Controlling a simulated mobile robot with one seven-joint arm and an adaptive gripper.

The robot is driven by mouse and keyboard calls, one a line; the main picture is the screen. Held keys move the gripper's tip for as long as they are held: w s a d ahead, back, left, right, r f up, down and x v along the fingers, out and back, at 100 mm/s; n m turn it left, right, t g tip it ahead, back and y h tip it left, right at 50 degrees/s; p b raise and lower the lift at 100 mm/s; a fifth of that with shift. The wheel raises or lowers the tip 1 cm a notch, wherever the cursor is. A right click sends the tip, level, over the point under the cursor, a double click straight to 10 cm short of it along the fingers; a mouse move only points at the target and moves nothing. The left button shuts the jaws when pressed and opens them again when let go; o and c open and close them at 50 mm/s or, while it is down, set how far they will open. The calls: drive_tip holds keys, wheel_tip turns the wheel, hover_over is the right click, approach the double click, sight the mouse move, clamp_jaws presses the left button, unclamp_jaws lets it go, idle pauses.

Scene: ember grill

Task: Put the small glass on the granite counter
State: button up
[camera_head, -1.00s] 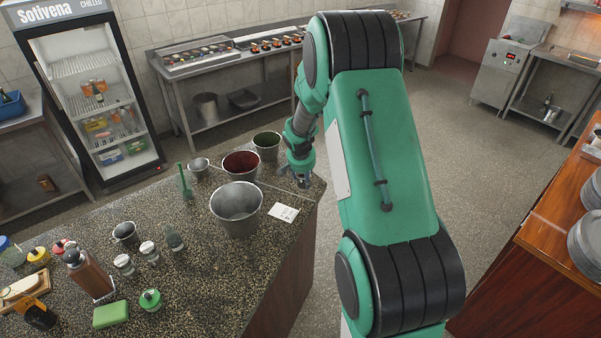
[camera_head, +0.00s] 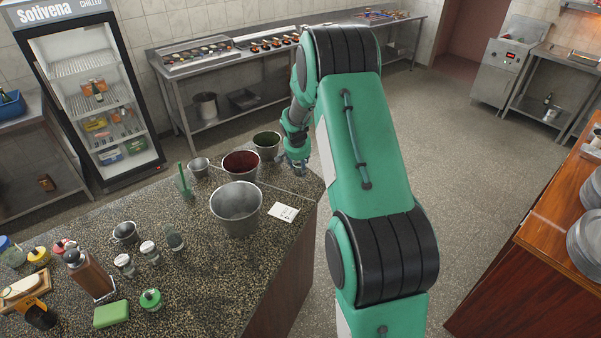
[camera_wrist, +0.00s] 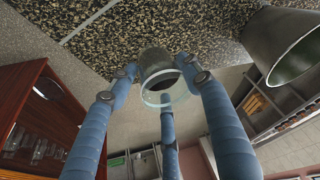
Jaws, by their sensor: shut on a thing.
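In the wrist view my gripper (camera_wrist: 165,88) has its blue fingers closed around a small clear glass (camera_wrist: 162,76). The glass's round rim faces the camera and its far end lies against the view of the speckled counter. In the head view my gripper (camera_head: 296,166) is at the far right corner of the granite counter (camera_head: 215,285), beside the green-lined bucket. The glass is too small and hidden to make out there. I cannot tell whether it touches the counter.
A green-lined bucket (camera_head: 267,146), a red-lined bucket (camera_head: 240,165) and a large metal bucket (camera_head: 237,211) stand left of my gripper. A white card (camera_head: 284,212) lies in front. Bottles and shakers crowd the counter's left. Floor lies beyond the right edge.

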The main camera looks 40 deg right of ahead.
sight(300, 171)
drive_tip(key=shift+f, duration=1.7)
drive_tip(key=shift+f+b, duration=0.2)
drive_tip(key=shift+b, duration=0.1)
drive_tip(key=o, duration=1.3)
drive_tip(key=shift+r, duration=0.15)
drive_tip(key=shift+s+a+r, duration=0.1)
drive_tip(key=shift+a+r, duration=0.05)
drive_tip(key=shift+r, duration=0.3)
drive_tip(key=p+v, duration=0.1)
drive_tip(key=v, duration=1)
